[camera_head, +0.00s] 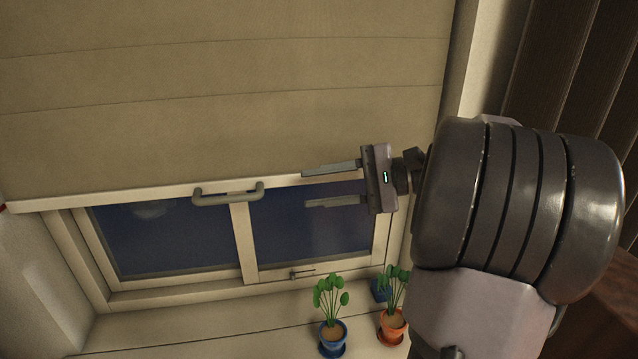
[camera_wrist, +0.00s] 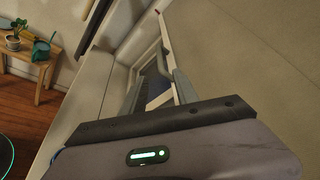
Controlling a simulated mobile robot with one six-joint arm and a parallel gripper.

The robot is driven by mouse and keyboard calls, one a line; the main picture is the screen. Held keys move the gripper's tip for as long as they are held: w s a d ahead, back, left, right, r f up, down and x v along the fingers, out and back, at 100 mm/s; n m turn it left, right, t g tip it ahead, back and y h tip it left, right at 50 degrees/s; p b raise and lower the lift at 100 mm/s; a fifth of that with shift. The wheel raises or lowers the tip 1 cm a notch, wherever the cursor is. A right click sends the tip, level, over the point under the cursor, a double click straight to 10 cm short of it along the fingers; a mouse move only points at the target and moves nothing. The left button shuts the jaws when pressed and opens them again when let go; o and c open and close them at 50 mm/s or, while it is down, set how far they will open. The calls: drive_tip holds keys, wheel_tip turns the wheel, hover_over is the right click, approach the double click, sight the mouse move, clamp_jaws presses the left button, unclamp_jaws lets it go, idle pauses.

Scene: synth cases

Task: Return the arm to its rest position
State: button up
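My gripper (camera_head: 333,184) is at the end of my arm, which reaches in from the right in the head view. Its two flat fingers point left and are spread apart with nothing between them. In the wrist view the fingers (camera_wrist: 157,88) also stand apart. The gripper is in front of the window, near the lower edge of a beige blind (camera_head: 220,75). The blind's grey handle (camera_head: 228,195) lies to the left of the fingertips, with a visible gap in the head view.
The window (camera_head: 165,235) shows below the blind. A blue-potted plant (camera_head: 332,335) and an orange-potted plant (camera_head: 392,325) stand on the sill below my gripper. Dark curtain-like panels (camera_head: 560,65) are at the right. A wooden bench (camera_wrist: 25,62) with a plant and watering can shows in the wrist view.

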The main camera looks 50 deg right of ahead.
idle(0.3)
drive_tip(key=a+f+n+g+b, duration=0.35)
drive_tip(key=a+f, duration=0.25)
drive_tip(key=a, duration=0.5)
drive_tip(key=s+a+f+n+g+h+b, duration=0.1)
drive_tip(key=s+a+f+n+h+b, duration=0.2)
drive_tip(key=a+f, duration=0.5)
drive_tip(key=s+a+f+n+g+h+b, duration=0.2)
drive_tip(key=s+a+f+n, duration=0.4)
drive_tip(key=a+f, duration=0.3)
drive_tip(key=h+b, duration=0.1)
drive_tip(key=h, duration=0.1)
drive_tip(key=shift+s+h, duration=0.3)
drive_tip(key=shift+s, duration=0.1)
drive_tip(key=shift+a+f, duration=0.1)
drive_tip(key=shift+a, duration=0.05)
